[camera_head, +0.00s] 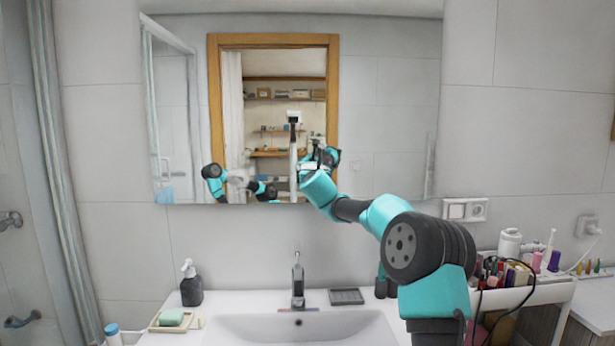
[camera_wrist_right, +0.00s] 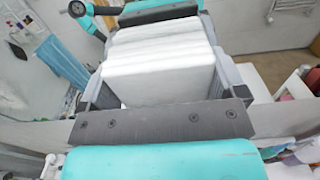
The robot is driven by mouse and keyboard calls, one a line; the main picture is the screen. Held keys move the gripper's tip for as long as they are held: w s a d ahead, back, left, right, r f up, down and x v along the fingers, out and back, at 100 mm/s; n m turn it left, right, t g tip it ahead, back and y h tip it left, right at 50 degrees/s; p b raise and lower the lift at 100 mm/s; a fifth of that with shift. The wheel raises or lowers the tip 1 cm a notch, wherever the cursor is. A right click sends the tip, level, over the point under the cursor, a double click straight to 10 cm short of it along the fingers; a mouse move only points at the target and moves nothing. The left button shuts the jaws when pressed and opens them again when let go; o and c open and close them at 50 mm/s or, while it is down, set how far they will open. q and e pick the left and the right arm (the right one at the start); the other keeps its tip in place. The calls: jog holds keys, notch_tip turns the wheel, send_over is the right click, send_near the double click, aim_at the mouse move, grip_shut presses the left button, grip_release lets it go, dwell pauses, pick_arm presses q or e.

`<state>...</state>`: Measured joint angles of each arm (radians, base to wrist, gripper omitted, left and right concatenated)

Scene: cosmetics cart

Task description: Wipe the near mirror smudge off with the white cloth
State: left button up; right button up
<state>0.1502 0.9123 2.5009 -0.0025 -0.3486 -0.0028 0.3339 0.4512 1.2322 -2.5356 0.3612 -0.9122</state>
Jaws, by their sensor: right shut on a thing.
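The mirror (camera_head: 390,90) hangs on the tiled wall above the sink. A faint whitish blur (camera_head: 239,177) shows low on the mirror, left of my right gripper; I cannot tell for sure that it is a smudge. My right gripper (camera_head: 311,166) is at the lower middle of the mirror; I cannot tell whether it touches the glass. In the right wrist view, the gripper is shut on the folded white cloth (camera_wrist_right: 160,72), a thick pad in layers between its fingers. In the head view the cloth is mostly hidden. My left gripper is not directly in view.
Below are the sink (camera_head: 260,328), the tap (camera_head: 298,280), a dark soap dispenser (camera_head: 191,284), a green soap bar (camera_head: 171,317) and a dark dish (camera_head: 346,296). A crowded cosmetics cart (camera_head: 530,295) stands at right. The mirror reflects my arms, a doorway and shelves.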

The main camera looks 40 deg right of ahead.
aim_at(294, 174)
jog(key=shift+s+d+f, duration=0.1)
jog(key=shift+s+d, duration=0.3)
jog(key=shift+d, duration=0.25)
jog(key=shift+a, duration=0.25)
jog(key=shift+w+a, duration=0.55)
jog(key=shift+a, duration=0.2)
jog(key=shift+w+a, duration=0.55)
jog(key=shift+a, duration=0.2)
jog(key=shift+w+a, duration=0.1)
jog(key=shift+w+a, duration=0.1)
jog(key=shift+a, duration=0.05)
jog(key=shift+w+a, duration=0.4)
jog(key=shift+a, duration=0.35)
jog(key=shift+w+a, duration=0.4)
jog(key=shift+a, duration=0.3)
